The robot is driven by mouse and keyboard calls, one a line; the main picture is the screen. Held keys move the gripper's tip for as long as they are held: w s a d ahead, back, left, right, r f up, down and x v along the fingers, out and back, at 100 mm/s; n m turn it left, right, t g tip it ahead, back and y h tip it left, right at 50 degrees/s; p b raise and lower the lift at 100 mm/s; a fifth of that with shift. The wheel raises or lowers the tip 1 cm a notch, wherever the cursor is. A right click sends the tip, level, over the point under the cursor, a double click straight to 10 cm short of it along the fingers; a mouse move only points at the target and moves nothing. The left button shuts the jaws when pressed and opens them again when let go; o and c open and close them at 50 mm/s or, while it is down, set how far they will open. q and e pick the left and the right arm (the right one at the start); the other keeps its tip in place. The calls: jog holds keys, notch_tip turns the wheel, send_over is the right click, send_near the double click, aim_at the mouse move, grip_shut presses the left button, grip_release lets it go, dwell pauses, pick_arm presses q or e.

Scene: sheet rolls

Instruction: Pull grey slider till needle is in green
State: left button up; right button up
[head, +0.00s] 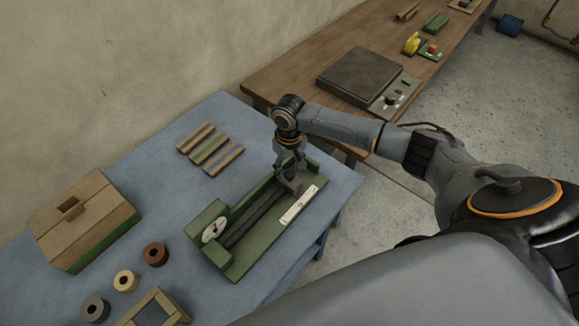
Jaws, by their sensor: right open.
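The green gauge fixture (240,268) lies on the blue table, with a dark rail (255,218) running along its middle. A white round dial (214,229) sits at its near-left end; the needle and any green zone are too small to read. The grey slider (293,185) is at the far-right end of the rail. My right gripper (289,176) points down at the slider with its fingers open around or just above it; I cannot tell if they touch. My left gripper is not in view.
The blue table (150,150) also holds a wooden box (85,215), striped strips (210,149), several rolls (155,254) and a wooden frame (155,308). A wooden bench (300,60) with a dark scale (360,75) stands behind.

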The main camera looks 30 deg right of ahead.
aim_at(290, 171)
notch_tip(290, 171, up, 12)
dwell(0.5)
dwell(0.4)
